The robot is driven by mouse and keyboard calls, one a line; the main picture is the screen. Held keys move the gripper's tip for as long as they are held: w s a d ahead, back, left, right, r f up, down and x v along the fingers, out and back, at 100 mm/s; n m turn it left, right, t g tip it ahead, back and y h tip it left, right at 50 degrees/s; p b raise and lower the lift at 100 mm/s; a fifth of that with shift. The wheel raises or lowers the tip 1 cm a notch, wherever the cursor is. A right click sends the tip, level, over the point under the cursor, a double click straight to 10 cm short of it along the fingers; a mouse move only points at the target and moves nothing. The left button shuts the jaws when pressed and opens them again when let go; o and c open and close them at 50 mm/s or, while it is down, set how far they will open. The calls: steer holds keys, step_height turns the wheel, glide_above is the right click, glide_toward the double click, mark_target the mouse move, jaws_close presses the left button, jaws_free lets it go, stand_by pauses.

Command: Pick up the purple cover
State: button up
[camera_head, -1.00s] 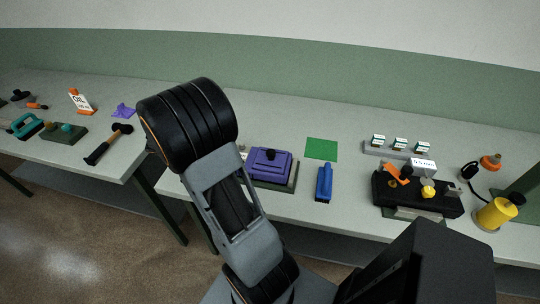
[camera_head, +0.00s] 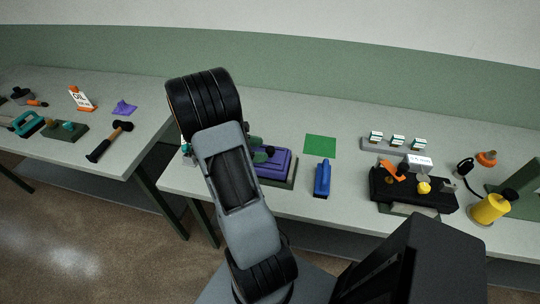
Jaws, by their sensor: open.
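The purple cover (camera_head: 279,166) is a low stepped box with a black knob (camera_head: 270,151) on top. It sits on a dark green base (camera_head: 283,183) near the front of the right-hand table. My arm's big grey and black links cover its left part. My gripper is hidden behind these links, so its fingers do not show. A small dark piece shows just left of the knob, but I cannot tell what it is.
A blue block-like tool (camera_head: 322,179) stands close right of the cover, and a green square (camera_head: 320,145) lies behind it. A hammer (camera_head: 110,142) lies on the left table (camera_head: 60,153).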

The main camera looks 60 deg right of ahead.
mark_target(268, 149)
steer(key=shift+p+x, duration=0.35)
steer(key=shift+x, duration=1.7)
steer(key=shift+s+r, duration=0.1)
steer(key=shift+r, duration=0.05)
steer(key=shift+c, duration=0.4)
steer(key=c, duration=0.9)
steer(key=shift+r, duration=0.15)
steer(key=shift+c, duration=0.2)
